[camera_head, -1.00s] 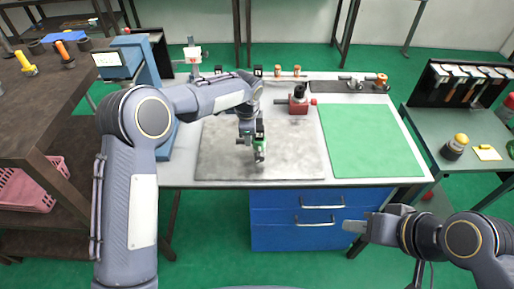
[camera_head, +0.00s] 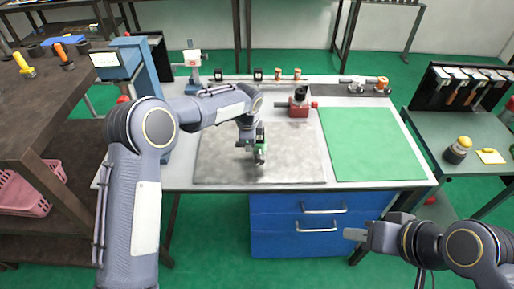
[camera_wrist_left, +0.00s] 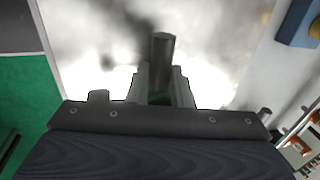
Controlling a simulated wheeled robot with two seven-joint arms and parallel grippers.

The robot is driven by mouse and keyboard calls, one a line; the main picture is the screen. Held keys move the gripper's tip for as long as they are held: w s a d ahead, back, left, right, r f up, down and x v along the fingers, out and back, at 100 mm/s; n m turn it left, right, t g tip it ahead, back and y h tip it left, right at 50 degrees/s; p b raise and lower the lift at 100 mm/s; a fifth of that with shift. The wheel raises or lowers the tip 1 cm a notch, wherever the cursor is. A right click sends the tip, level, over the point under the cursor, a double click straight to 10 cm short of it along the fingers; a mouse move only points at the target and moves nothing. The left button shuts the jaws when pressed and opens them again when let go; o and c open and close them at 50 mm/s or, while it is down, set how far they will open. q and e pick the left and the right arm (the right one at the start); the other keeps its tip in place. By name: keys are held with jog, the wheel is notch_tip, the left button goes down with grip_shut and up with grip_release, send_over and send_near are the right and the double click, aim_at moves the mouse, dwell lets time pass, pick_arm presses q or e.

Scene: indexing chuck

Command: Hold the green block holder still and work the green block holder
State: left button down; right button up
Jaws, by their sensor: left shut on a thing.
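The green block holder (camera_head: 261,140) is a small green and dark piece on the grey mat (camera_head: 222,167), and my left gripper covers much of it in the head view. My left gripper (camera_head: 252,138) reaches down from above and is shut on it. In the left wrist view a strip of green (camera_wrist_left: 160,99) shows between the two fingers, and a dark round bar (camera_wrist_left: 162,55) sticks out beyond them. My right gripper (camera_head: 352,234) hangs in front of the bench, away from the holder. Its finger gap is too small to read.
A green mat (camera_head: 371,146) lies clear at the right. A blue upright machine (camera_head: 140,72) stands at the left by my left arm. Several small black and orange pieces line the back edge.

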aim_at(260, 163)
dwell(0.4)
dwell(1.1)
jog(key=o, duration=0.3)
jog(key=shift+w+a, duration=0.1)
jog(key=shift+w, duration=0.15)
jog(key=shift+o, duration=0.2)
jog(key=w+a+f+t, duration=0.25)
jog(key=w+a, duration=0.25)
jog(key=w, duration=0.6)
jog(key=w+a+f+t, duration=0.1)
jog(key=w+a+t, duration=0.2)
jog(key=w+a, duration=0.55)
jog(key=w+a+f+t+h, duration=0.2)
jog(key=w+f+t, duration=0.1)
jog(key=w+f, duration=0.3)
jog(key=s+a+f+n+t+h, duration=0.2)
jog(key=s+a+f+t, duration=0.2)
jog(key=s+f, duration=0.2)
jog(key=shift+w+d+f, duration=0.1)
jog(key=shift+w, duration=2.9)
jog(key=shift+w+d+f, duration=0.1)
jog(key=shift+w, duration=2.85)
